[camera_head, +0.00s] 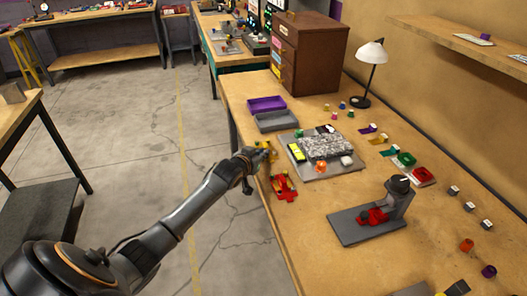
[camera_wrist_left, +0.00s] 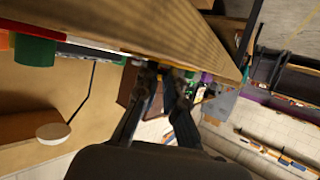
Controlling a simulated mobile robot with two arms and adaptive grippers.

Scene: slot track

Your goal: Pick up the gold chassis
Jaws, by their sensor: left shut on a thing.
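The gold chassis (camera_head: 266,146) is at the left edge of the workbench in the head view, partly covered by my left gripper (camera_head: 261,155). My left gripper is shut on it, with the arm reaching in from the lower left. In the left wrist view the two dark fingers (camera_wrist_left: 162,82) point away from the camera, and a little yellow of the chassis shows at their tips. Whether the chassis touches the bench top is hard to tell. My right gripper is not in view.
A red chassis (camera_head: 284,188) lies close by on the workbench (camera_head: 310,225). A grey plate (camera_head: 335,172) with several parts is to the right. Purple (camera_head: 266,104) and grey (camera_head: 276,121) trays are behind. A grey stand (camera_head: 368,222) is at the front right. Open floor lies left of the bench.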

